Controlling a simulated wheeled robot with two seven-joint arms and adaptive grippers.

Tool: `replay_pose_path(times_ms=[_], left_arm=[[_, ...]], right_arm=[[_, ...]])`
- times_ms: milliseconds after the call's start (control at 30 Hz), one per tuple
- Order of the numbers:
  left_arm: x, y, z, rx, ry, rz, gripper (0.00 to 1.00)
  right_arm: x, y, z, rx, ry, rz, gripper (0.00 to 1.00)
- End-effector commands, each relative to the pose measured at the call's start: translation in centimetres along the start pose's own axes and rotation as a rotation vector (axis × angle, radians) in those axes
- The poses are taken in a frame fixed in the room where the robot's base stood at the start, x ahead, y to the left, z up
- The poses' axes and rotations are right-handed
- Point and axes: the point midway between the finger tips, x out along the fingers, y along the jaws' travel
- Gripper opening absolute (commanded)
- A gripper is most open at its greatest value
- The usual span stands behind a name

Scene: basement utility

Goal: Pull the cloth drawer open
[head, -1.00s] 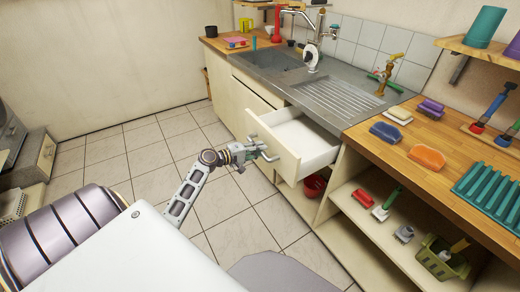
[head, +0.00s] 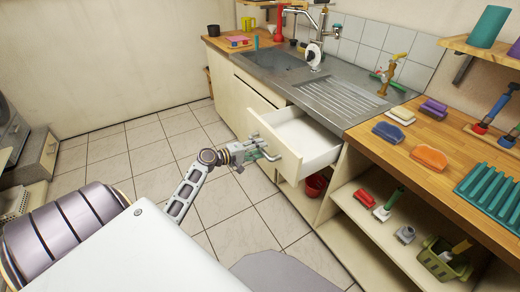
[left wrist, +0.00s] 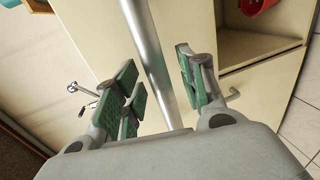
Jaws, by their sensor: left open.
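The cloth drawer (head: 286,163) is a cream drawer under the sink counter and stands pulled out, its white inside (head: 308,138) empty where it shows. Its front carries a metal bar handle (head: 267,137); in the left wrist view the bar (left wrist: 152,62) runs between my fingers. My left gripper (head: 262,151) is at the handle in front of the drawer. In the left wrist view its green-padded fingers (left wrist: 160,80) are apart, on either side of the bar, with gaps visible. My right gripper is not in view.
A steel sink (head: 283,62) and wooden worktop (head: 390,152) with brushes and sponges lie above and right of the drawer. A red bowl (head: 315,185) sits below it. Tiled floor (head: 235,222) in front is clear.

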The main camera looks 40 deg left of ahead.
Motion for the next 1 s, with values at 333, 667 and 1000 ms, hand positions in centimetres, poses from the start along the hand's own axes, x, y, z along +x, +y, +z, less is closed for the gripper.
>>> replay_pose_path(times_ms=[333, 667, 1000], left_arm=[[-3.5, -0.1, 0.0, 0.0, 0.0, -0.001, 0.41], [-7.3, -0.1, 0.0, -0.002, 0.0, -0.001, 0.41], [-10.4, 0.0, 0.0, 0.0, -0.001, 0.0, 0.41]], right_arm=[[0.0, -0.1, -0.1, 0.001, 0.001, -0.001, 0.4], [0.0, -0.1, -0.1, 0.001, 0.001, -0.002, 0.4], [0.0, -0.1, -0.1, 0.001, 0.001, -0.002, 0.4]])
